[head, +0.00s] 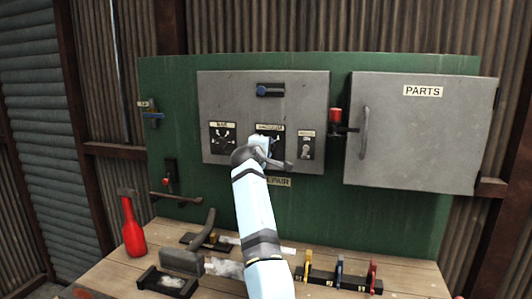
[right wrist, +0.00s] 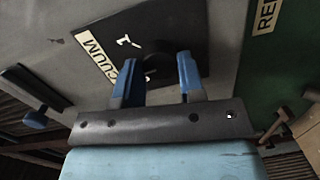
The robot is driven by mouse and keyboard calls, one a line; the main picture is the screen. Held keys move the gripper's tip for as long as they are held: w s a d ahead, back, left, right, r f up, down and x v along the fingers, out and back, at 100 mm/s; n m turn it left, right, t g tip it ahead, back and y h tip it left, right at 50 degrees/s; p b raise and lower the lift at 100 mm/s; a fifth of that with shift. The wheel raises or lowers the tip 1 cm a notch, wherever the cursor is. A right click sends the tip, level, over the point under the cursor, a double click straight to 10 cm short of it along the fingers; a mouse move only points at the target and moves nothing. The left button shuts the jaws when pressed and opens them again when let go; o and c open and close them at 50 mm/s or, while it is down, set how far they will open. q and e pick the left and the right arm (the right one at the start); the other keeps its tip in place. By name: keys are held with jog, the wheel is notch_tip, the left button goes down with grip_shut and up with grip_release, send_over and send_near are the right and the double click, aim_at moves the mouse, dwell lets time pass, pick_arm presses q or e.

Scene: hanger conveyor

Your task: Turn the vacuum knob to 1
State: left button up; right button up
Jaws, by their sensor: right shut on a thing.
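The vacuum knob (right wrist: 158,66) is a dark round knob on a black plate (right wrist: 180,28) under a cream label reading VACUUM (right wrist: 97,54). A white 1-like mark shows on the plate beside it. My right gripper (right wrist: 160,72) has its blue fingers on either side of the knob and is shut on it. In the head view my right gripper (head: 265,146) covers most of the plate and the knob, so the knob's pointing direction cannot be told. My left gripper is not in view.
A grey PARTS cabinet (head: 420,140) stands out at right. Tools and a red bottle-like object (head: 132,228) sit on the wooden bench (head: 225,285).

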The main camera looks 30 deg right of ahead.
jog(key=m+b, duration=0.2)
jog(key=m, duration=0.2)
jog(key=m+y+b, duration=0.1)
jog(key=m, duration=0.4)
jog(key=shift+s+t+b, duration=0.1)
jog(key=shift+t+b, duration=0.3)
dwell(0.4)
jog(key=o, duration=0.9)
